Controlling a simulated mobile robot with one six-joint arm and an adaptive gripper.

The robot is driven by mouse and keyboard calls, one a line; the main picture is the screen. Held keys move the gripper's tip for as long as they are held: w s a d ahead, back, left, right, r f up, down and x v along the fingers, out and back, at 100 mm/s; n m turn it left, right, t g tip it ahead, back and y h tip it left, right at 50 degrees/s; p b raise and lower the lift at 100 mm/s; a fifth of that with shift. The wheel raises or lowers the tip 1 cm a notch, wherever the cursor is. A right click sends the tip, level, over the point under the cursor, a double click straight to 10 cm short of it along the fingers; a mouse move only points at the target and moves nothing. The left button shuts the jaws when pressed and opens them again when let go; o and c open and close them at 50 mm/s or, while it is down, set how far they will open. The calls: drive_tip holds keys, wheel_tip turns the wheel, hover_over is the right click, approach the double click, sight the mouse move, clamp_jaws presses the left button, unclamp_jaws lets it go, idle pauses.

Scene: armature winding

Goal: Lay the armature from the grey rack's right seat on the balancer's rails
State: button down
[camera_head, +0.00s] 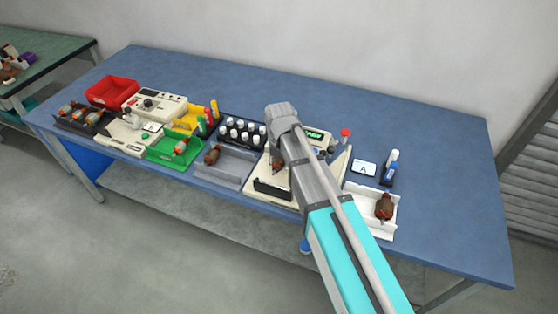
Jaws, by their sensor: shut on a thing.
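The balancer (333,176) has a cream base, a dark front part and a lit green display. It stands at the middle of the bench, and my arm covers much of it. My gripper (277,164) is over its left part, mostly hidden by my own wrist, and is shut on a brown armature (278,169). That armature is low over the balancer; I cannot tell whether it touches the rails, which are hidden or too small to make out. The grey rack (232,167) is just left of the balancer. Another brown armature (212,155) sits in its left seat; its right seat looks empty.
A white tray (365,189) with a brown armature (384,206) lies right of the balancer, near a card marked A (364,168) and a blue-white bottle (391,167). A green tray (173,152) is farther left. The bench's far right is clear.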

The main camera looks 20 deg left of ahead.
drive_tip(key=shift+f+b, duration=2.05)
drive_tip(key=shift+f, duration=0.35)
drive_tip(key=shift+f+b, duration=0.5)
drive_tip(key=shift+b, duration=0.05)
drive_tip(key=shift+c, duration=0.4)
unclamp_jaws()
drive_tip(key=shift+r, duration=0.1)
drive_tip(key=shift+r+p, duration=2.95)
drive_tip(key=shift+p, duration=0.15)
